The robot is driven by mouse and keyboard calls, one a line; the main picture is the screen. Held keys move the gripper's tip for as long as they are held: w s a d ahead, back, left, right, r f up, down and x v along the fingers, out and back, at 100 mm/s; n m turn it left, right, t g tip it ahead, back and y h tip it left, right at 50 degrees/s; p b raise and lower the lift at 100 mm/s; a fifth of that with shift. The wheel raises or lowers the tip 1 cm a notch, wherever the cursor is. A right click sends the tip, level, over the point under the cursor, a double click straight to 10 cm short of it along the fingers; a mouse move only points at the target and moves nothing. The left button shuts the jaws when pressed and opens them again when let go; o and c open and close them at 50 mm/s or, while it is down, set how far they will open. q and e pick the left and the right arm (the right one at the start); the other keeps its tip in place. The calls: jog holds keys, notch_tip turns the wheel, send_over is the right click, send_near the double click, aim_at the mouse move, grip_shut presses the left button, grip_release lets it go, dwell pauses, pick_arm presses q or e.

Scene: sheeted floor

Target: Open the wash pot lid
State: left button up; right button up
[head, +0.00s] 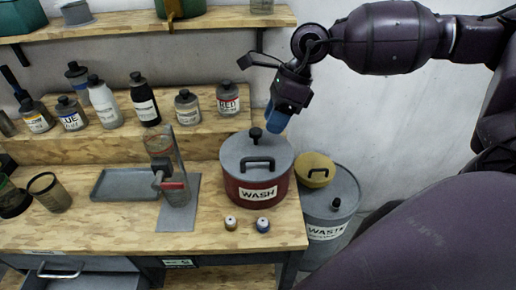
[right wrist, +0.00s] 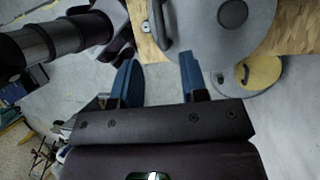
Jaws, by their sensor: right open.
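The wash pot (head: 240,190) is a red pot with a WASH label, standing at the right end of the wooden bench. Its grey lid (head: 232,152) sits flat on top, with a dark knob (head: 255,134) and a dark front handle. In the right wrist view the lid (right wrist: 205,48) lies beyond the fingertips, with its round knob (right wrist: 233,13) near the top edge. My right gripper (head: 278,122) is above the right back of the lid, blue fingers pointing down. In the right wrist view its fingers (right wrist: 160,75) are apart with nothing between them. My left gripper is not in view.
A grey waste drum (head: 335,215) with a yellow lid piece (head: 313,170) stands right of the bench. Several labelled bottles (head: 103,102) line the raised shelf. A grey tray (head: 127,184) and a clamp stand (head: 178,190) are left of the pot. Two small jars (head: 262,224) stand before it.

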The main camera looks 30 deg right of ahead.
jog(key=p+x, duration=0.1)
jog(key=x, duration=0.8)
jog(key=shift+c, duration=0.4)
grip_shut()
